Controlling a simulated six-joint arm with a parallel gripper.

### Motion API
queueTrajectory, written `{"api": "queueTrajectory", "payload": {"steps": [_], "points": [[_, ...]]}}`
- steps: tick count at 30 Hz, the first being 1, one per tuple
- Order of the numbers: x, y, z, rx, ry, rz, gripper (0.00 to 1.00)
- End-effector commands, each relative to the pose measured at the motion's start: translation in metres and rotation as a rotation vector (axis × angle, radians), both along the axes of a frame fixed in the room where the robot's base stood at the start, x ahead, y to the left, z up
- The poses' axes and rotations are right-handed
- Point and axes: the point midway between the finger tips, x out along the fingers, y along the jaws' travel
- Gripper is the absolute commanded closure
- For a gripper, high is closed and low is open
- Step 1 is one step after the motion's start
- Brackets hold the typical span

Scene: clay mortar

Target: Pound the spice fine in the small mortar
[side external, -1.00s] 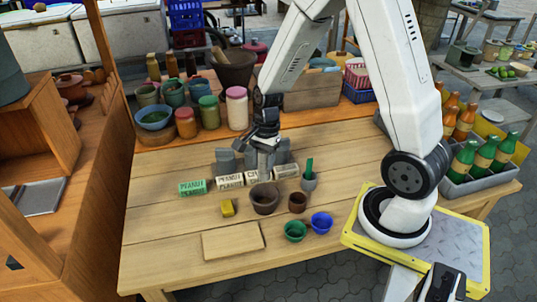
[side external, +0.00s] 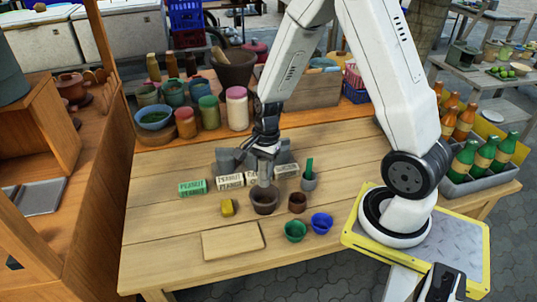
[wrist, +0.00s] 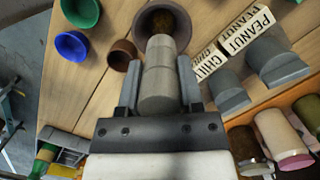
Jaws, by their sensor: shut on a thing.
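The small brown clay mortar (side external: 265,203) stands on the wooden table and also shows at the top of the wrist view (wrist: 142,22). Dark brown spice (wrist: 178,20) lies inside it; how fine it is, I cannot tell. My gripper (side external: 264,160) is above the mortar, its two fingers shut on a grey cylindrical pestle (wrist: 161,75). The pestle is roughly upright in the side view (side external: 264,179), and its lower end is inside the mortar mouth. Whether it touches the spice is hidden.
Labelled blocks (side external: 192,188) and grey rounded blocks (side external: 225,160) stand close behind the mortar. A wooden board (side external: 232,241) lies in front.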

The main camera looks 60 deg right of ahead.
Motion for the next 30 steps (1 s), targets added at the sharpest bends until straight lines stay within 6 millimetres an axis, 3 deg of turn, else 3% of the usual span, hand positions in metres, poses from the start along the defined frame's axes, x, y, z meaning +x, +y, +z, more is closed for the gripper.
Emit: {"api": "queueTrajectory", "payload": {"steps": [30], "points": [[0.000,0.000,-0.062,0.001,0.001,-0.001,1.00]]}}
